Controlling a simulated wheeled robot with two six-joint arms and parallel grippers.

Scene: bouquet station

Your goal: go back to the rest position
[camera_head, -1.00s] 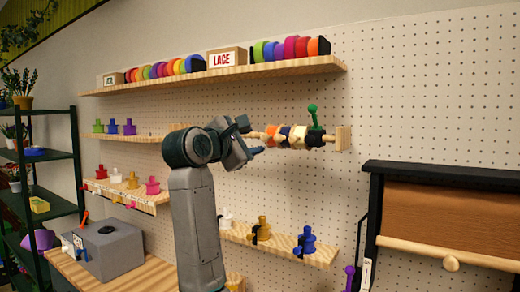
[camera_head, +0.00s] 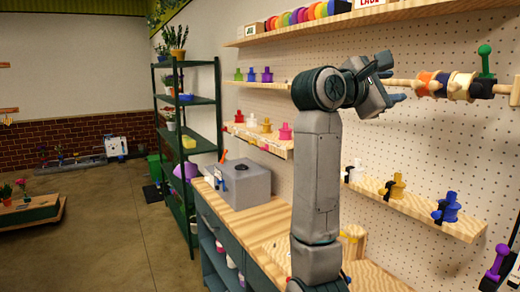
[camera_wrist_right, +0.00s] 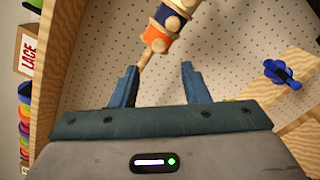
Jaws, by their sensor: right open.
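My right gripper (camera_head: 392,82) is raised in front of the pegboard in the head view, at the free end of a wooden dowel (camera_head: 402,84) carrying ribbon spools. In the right wrist view the gripper (camera_wrist_right: 158,85) has its two blue fingers apart with nothing held between them. I cannot tell whether a finger touches the dowel. My left gripper is not in view.
A wooden shelf (camera_head: 330,22) with colourful rolls runs above my right arm. A lower shelf (camera_head: 420,207) holds several coloured pegs. A wooden counter (camera_head: 262,220) with a grey box (camera_head: 238,183) stands left of the arm. A dark plant rack (camera_head: 185,130) is further left, beside open floor (camera_head: 110,225).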

